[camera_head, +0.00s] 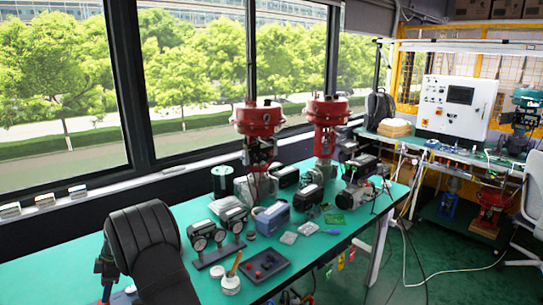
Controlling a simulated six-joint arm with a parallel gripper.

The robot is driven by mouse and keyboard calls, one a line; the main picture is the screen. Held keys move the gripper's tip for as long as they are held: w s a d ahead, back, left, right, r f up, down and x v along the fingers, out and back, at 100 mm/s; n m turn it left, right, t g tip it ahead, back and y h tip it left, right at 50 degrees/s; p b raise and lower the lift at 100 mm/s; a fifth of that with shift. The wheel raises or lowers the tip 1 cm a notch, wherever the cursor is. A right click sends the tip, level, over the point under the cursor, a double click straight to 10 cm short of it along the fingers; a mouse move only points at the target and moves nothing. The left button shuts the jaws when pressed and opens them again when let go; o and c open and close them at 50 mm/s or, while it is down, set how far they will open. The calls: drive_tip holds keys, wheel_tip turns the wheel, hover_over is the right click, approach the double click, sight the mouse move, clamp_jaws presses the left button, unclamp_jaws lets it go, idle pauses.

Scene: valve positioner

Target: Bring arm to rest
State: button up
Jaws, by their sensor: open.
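A black, rounded link of my arm (150,250) rises at the lower left, in front of the green-topped workbench (345,228). It hides part of the bench's left side. My gripper is not in view, so its place and what is near its jaws cannot be seen. Two red valve actuators (258,120) stand upright toward the back of the bench, by the window. The second red actuator (327,110) is to the right of the first.
Dual gauges (207,242), a dark tray (264,266), a white pot (231,285) and a blue-grey box (273,218) crowd the bench near my arm. Windows line the back. A white control panel (456,107) stands on a second bench at right. Cables cross the open floor.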

drive_tip(key=v, duration=1.2)
drive_tip(key=x, duration=1.7)
drive_tip(key=shift+d+r+m+t, duration=0.1)
drive_tip(key=shift+r+m+t, duration=0.15)
drive_tip(key=shift+m, duration=0.65)
drive_tip(key=m+t, duration=0.1)
drive_tip(key=m, duration=0.2)
drive_tip(key=m+t, duration=0.1)
drive_tip(key=m, duration=0.1)
drive_tip(key=shift+s+m+y, duration=0.2)
drive_tip(key=shift+m+y, duration=0.2)
drive_tip(key=shift+s+m+t, duration=0.1)
drive_tip(key=shift+m+t, duration=0.85)
drive_tip(key=shift+m, duration=1.15)
drive_tip(key=shift+m+t+h, duration=0.5)
drive_tip(key=shift+m, duration=1.2)
drive_tip(key=shift+m, duration=0.4)
